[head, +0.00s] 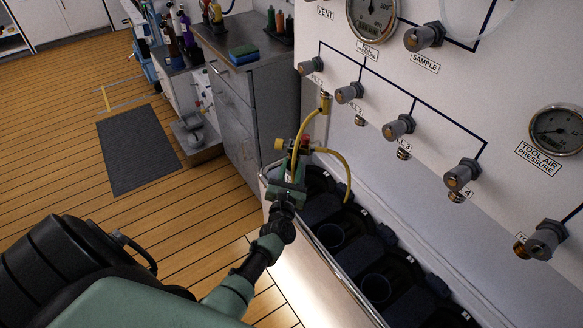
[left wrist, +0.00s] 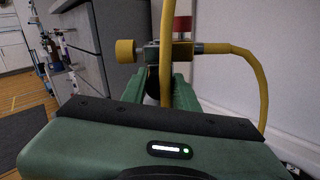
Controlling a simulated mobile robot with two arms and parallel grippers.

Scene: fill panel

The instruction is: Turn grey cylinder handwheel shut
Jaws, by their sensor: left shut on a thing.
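My left gripper (head: 295,168) reaches over the rack by the wall panel. It is shut on the valve fitting (head: 300,146), which has a red knob and a yellow hose attached. In the left wrist view the green fingers (left wrist: 160,88) stand either side of the lower part of this fitting (left wrist: 172,52). There the yellow round knob (left wrist: 127,51) sticks out left and the red knob (left wrist: 183,26) stands on top. Which knob is the grey cylinder's handwheel I cannot tell. The cylinder's body is hidden behind my gripper and hand. My right gripper is out of view.
The rack (head: 335,268) has dark, mostly empty round holders. The white panel (head: 480,105) carries a row of grey knobs and gauges. The yellow hose (head: 342,165) loops beside my gripper. A grey cabinet (head: 240,105) stands behind, left. The wooden floor at left is open around a dark mat (head: 138,147).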

